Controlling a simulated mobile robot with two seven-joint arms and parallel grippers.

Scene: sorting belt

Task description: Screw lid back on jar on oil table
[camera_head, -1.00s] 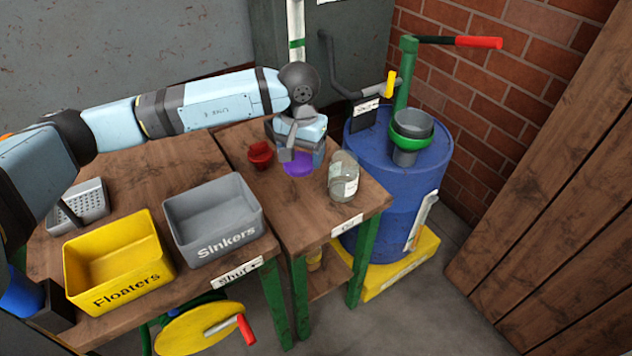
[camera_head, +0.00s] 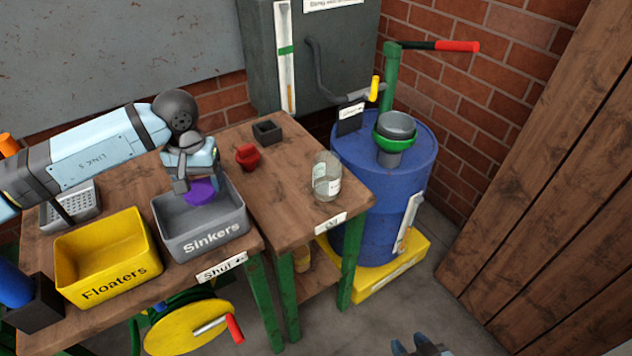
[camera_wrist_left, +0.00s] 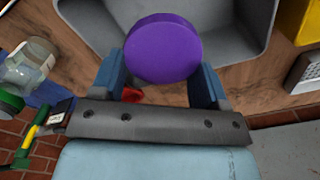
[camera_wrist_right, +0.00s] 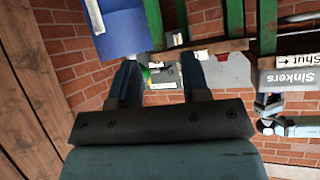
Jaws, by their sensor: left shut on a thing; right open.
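A clear glass jar (camera_head: 326,178) with a pale label stands upright without a lid on the oil table (camera_head: 283,193); it also shows in the left wrist view (camera_wrist_left: 28,62). My left gripper (camera_head: 190,190) is shut on the purple lid (camera_head: 201,191) and holds it over the grey Sinkers bin, left of the jar. The lid's round purple face (camera_wrist_left: 163,48) fills the space between the fingers in the left wrist view. My right gripper (camera_wrist_right: 160,75) is open and empty, and its fingertips show low in the head view (camera_head: 422,347).
The grey Sinkers bin (camera_head: 207,240) and yellow Floaters bin (camera_head: 108,287) stand on the left table. A red object (camera_head: 248,157) and small dark box (camera_head: 267,132) sit behind the jar. A blue drum (camera_head: 390,220) with a pump stands right of the oil table.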

